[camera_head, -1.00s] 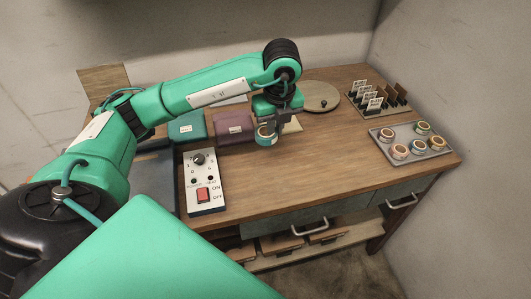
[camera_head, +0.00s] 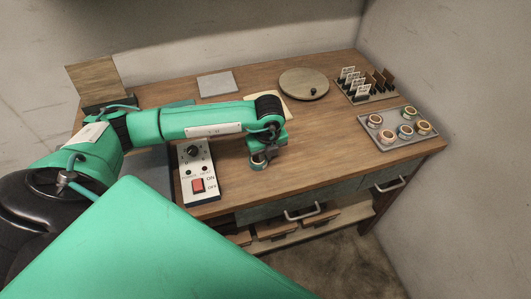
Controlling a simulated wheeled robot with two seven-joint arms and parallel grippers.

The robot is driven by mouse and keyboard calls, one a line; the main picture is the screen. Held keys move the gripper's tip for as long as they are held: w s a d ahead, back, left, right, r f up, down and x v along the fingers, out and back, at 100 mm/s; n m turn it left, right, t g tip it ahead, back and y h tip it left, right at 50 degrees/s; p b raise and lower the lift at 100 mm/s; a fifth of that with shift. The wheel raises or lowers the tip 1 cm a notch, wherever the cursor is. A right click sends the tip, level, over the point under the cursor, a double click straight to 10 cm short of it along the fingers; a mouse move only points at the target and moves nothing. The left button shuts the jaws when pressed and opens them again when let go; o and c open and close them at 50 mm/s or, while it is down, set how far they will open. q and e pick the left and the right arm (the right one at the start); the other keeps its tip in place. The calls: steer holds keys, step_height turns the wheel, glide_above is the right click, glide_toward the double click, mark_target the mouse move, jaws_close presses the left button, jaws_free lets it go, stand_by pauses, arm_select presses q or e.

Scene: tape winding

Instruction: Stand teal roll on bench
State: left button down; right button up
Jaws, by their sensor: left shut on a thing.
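My left gripper (camera_head: 263,150) points down over the front part of the wooden bench (camera_head: 330,140), just right of the control box. It is shut on a small roll (camera_head: 259,162), which shows as a pale ring with a greenish side below the fingers. The arm hides part of the roll. I cannot tell whether the roll touches the bench top. My right gripper is not in view.
A grey tray (camera_head: 384,140) with several tape rolls lies at the right. Behind it is a card rack (camera_head: 366,97). A round wooden disc (camera_head: 303,83) and a grey plate (camera_head: 216,84) lie at the back. The control box (camera_head: 196,170) stands left of the gripper. The bench's middle right is clear.

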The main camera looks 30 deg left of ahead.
mark_target(267, 165)
arm_select(q)
steer(key=shift+f, duration=0.15)
steer(key=c, duration=1.5)
jaws_free()
steer(key=shift+r, duration=0.65)
steer(key=r, duration=0.3)
steer(key=r+b, duration=0.1)
steer(key=r, duration=0.3)
steer(key=s+d+r+b, duration=0.1)
steer(key=r, duration=0.3)
steer(key=shift+d, duration=0.1)
